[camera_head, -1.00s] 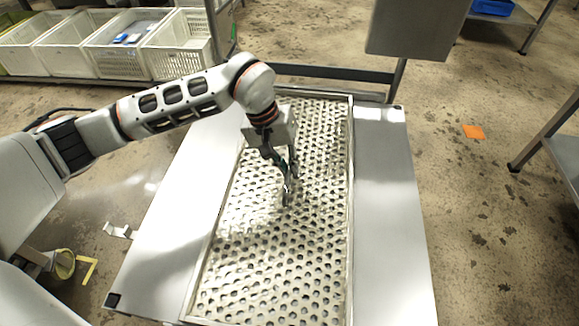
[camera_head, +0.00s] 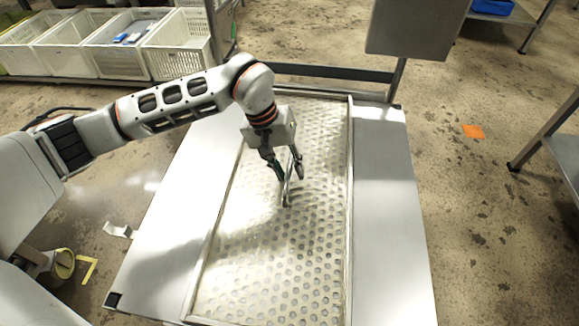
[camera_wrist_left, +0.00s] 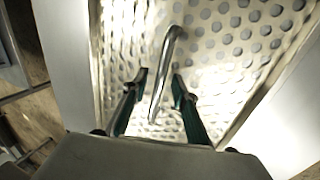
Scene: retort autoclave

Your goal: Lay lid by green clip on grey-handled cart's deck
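The lid (camera_head: 328,225) is a long perforated metal plate with a raised rim. It lies flat over the middle of the pale steel cart deck (camera_head: 385,200), with bare deck on both sides. A bent metal bar handle (camera_head: 287,190) stands up from the lid, and it also shows in the left wrist view (camera_wrist_left: 162,75). My left gripper (camera_head: 288,177) is open above the lid, its dark green-sided fingers on either side of the bar with gaps between. The fingers also show in the left wrist view (camera_wrist_left: 160,85). I cannot make out a green clip. My right gripper is out of view.
White crates (camera_head: 125,45) stand on a low rack at the back left. A dark bar (camera_head: 325,72) and an upright grey panel (camera_head: 415,25) are beyond the deck's far edge. A steel table (camera_head: 565,155) is at the right. An orange floor mark (camera_head: 473,132) lies between.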

